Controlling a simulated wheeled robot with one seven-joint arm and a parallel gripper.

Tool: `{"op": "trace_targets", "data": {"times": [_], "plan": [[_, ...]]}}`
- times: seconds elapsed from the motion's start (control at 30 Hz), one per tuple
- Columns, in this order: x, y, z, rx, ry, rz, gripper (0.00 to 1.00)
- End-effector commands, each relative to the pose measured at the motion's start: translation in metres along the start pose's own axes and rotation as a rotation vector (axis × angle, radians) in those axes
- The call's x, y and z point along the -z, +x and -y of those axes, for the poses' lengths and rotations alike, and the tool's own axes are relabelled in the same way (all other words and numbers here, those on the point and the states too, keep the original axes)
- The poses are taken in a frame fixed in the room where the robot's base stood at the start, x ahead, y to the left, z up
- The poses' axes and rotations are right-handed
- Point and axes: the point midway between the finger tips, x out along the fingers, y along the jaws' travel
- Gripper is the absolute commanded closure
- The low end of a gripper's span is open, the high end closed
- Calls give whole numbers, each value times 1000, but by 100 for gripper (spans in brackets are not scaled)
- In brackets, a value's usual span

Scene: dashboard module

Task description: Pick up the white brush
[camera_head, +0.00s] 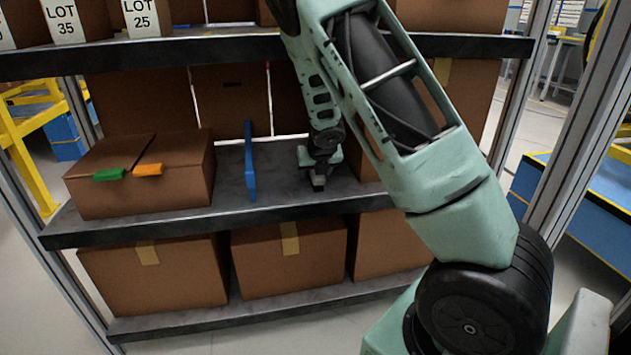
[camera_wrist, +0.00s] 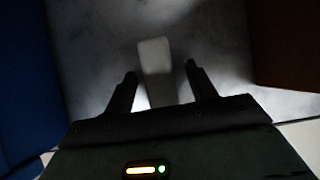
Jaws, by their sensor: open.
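The white brush (camera_wrist: 156,62) shows in the wrist view as a pale, rounded block on the dark shelf surface. Its lower part lies between the two fingers of my gripper (camera_wrist: 160,82), with a gap on each side. My gripper is open and does not visibly touch it. In the head view my gripper (camera_head: 318,183) is low over the middle shelf, between a blue upright panel and a box. The brush cannot be made out in the head view, where my gripper and arm cover that spot.
A blue upright panel (camera_head: 250,165) stands left of my gripper and also shows in the wrist view (camera_wrist: 25,90). A brown box (camera_wrist: 290,45) is close on the right. A box (camera_head: 140,185) with green and orange clips sits further left. Another shelf (camera_head: 220,48) is above.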

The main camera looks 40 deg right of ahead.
Motion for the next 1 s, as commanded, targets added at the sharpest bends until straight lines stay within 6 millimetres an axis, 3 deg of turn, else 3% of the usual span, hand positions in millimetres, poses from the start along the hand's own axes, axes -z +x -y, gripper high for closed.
{"op": "trace_targets", "data": {"times": [0.2, 0.37, 0.47, 0.77, 1.0], "plan": [[0, 0, 0, -1, 0, 0, 44], [0, 0, 0, -1, 0, 0, 88], [0, 0, 0, -1, 0, 0, 97], [-2, -2, 0, -1, 0, 0, 97], [-10, -15, 0, -1, 0, 0, 97]]}}
